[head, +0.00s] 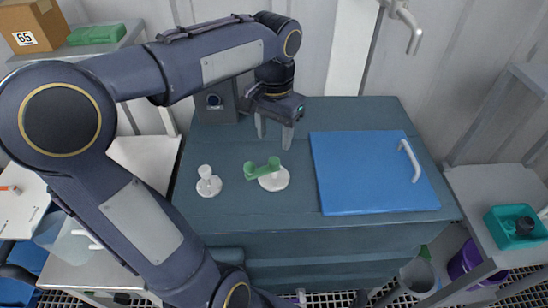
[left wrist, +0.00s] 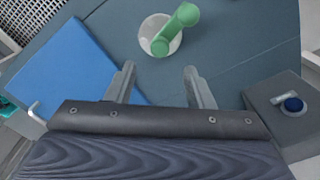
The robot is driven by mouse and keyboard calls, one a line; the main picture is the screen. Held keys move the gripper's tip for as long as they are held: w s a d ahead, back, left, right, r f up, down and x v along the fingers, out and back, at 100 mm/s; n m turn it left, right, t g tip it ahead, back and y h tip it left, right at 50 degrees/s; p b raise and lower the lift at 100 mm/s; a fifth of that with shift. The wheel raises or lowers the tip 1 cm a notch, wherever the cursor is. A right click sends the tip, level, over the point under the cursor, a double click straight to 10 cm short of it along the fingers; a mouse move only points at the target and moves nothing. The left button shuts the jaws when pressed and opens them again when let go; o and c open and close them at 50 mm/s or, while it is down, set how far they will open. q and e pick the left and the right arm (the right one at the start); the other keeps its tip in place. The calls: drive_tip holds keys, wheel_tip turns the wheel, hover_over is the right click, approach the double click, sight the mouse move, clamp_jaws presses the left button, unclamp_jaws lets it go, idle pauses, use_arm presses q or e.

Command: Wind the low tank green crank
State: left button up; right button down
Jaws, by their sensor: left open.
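The green crank (head: 262,169) sits on a round white base on the dark blue-grey cabinet top (head: 230,230). In the left wrist view the green crank (left wrist: 176,28) shows at the top, beyond the fingertips. My left gripper (head: 273,143) points down above and behind the crank, apart from it. Its two fingers are spread with nothing between them; they also show in the left wrist view (left wrist: 157,75). My right gripper is not in view.
A white knob (head: 207,181) stands left of the crank. A blue lid (head: 365,172) with a white handle lies to the right. A dark box with a round dial (head: 214,101) stands at the back left. A teal tray (head: 518,227) is on the right-hand shelf.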

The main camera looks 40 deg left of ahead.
sight(274, 160)
use_arm(q)
drive_tip(key=n, duration=0.4)
drive_tip(key=shift+f+n, duration=0.3)
drive_tip(key=shift+n, duration=0.1)
wheel_tip(274, 160, down, 7)
drive_tip(key=shift+f, duration=0.1)
clamp_jaws()
